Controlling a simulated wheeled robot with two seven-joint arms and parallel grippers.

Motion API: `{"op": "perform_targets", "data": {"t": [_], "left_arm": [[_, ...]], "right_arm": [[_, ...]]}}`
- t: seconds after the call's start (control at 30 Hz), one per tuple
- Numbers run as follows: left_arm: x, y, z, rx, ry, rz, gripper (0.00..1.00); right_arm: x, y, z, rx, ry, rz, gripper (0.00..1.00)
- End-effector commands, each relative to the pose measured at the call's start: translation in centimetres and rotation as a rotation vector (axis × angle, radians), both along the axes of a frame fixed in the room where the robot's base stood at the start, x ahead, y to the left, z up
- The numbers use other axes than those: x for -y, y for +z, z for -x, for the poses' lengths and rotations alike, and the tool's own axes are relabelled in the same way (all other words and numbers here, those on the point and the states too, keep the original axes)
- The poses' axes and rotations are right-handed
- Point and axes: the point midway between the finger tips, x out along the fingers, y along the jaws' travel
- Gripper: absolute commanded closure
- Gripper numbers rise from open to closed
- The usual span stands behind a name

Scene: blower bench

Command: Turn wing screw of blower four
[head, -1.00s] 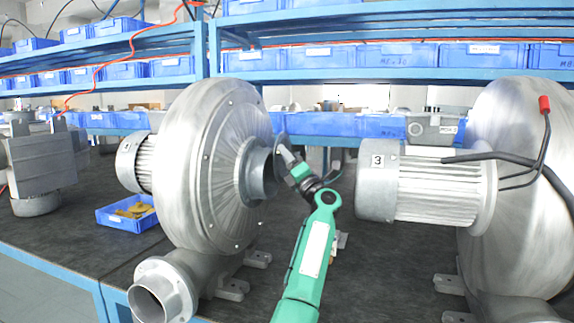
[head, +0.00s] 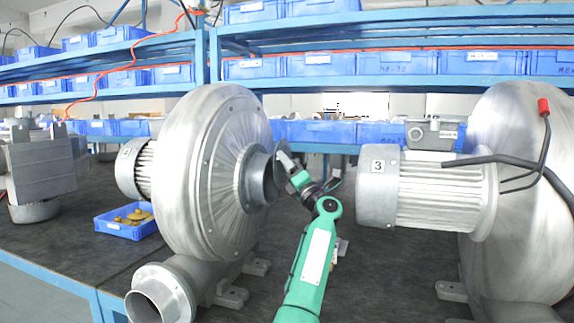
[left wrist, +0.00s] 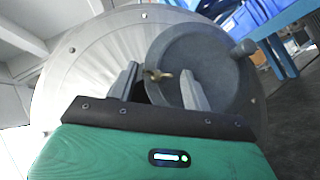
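A large grey metal blower (head: 205,165) stands left of the middle in the head view; the number label on its motor (head: 135,168) is too small to read. My left gripper (head: 284,160) is at the round inlet pipe (head: 262,178) on the blower's right side. In the left wrist view the gripper (left wrist: 162,82) has its fingers apart. The screw is hidden in the head view. My right gripper is not in view.
A second blower with a motor labelled 3 (head: 378,167) stands close on the right of my arm. A blue tray (head: 105,222) with brass-coloured parts lies left of the first blower. Shelves with blue bins (head: 410,62) stand behind the dark bench.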

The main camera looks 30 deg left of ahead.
Motion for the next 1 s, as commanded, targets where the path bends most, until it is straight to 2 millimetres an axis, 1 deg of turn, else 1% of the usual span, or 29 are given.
{"op": "perform_targets", "data": {"t": [0.33, 0.47, 0.57, 1.0], "left_arm": [[0.0, 0.4, 0.1, 0.003, -0.001, -0.001, 0.43], [0.0, 1.7, 0.1, 0.005, -0.001, -0.002, 0.43], [0.0, 3.6, 0.1, 0.007, -0.002, -0.002, 0.43], [0.0, 14.5, 0.1, 0.006, -0.002, -0.001, 0.43]], "right_arm": [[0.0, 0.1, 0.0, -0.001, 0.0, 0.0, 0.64], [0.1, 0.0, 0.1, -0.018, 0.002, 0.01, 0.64], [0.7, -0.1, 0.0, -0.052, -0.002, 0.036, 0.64], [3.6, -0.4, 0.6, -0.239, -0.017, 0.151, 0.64]]}}
